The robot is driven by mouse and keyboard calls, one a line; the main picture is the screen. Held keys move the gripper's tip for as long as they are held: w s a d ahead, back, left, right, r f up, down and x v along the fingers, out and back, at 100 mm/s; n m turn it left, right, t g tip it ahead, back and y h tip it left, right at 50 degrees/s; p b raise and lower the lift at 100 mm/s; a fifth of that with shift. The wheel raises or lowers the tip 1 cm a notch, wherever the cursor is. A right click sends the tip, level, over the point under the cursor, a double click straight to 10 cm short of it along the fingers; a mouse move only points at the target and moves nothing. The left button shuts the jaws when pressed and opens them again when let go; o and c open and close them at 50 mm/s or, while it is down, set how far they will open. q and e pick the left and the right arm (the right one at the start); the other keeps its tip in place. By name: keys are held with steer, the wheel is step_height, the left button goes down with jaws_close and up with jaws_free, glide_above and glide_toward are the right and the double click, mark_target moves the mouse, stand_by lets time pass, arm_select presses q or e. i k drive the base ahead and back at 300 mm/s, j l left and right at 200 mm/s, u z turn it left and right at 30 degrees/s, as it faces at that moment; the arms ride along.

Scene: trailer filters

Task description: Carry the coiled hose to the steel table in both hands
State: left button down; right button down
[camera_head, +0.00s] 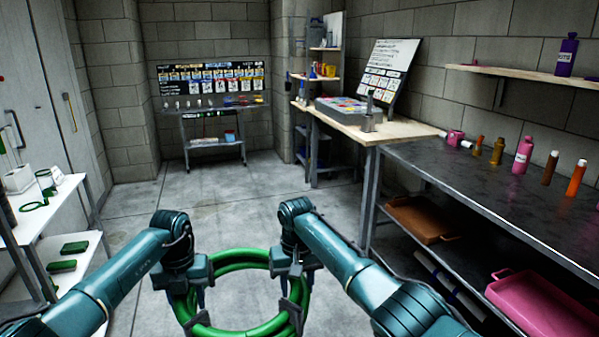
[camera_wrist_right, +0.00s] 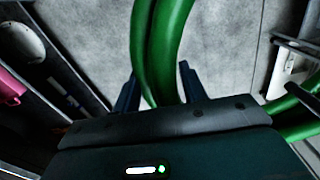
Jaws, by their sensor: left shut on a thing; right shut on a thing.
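A green coiled hose (camera_head: 243,258) hangs in front of me above the concrete floor, held between my two grippers. My left gripper (camera_head: 198,290) is shut on the left side of the coil. My right gripper (camera_head: 296,283) is shut on the right side. In the right wrist view the hose (camera_wrist_right: 163,40) runs between the right gripper's two dark fingers (camera_wrist_right: 158,88). The steel table (camera_head: 455,187) is the long dark-topped one at the right, apart from the hose. Several bottles stand along its back, and its near top is bare.
A wooden-topped bench (camera_head: 345,131) with a case and a sign board stands beyond the steel table. White shelves (camera_head: 62,212) stand left. The floor (camera_head: 240,200) ahead is clear.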

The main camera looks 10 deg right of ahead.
mark_target(507, 196)
steer(key=i, duration=1.6)
steer(key=i+z, duration=0.15)
steer(key=z, duration=2.2)
steer(key=i, duration=1.5)
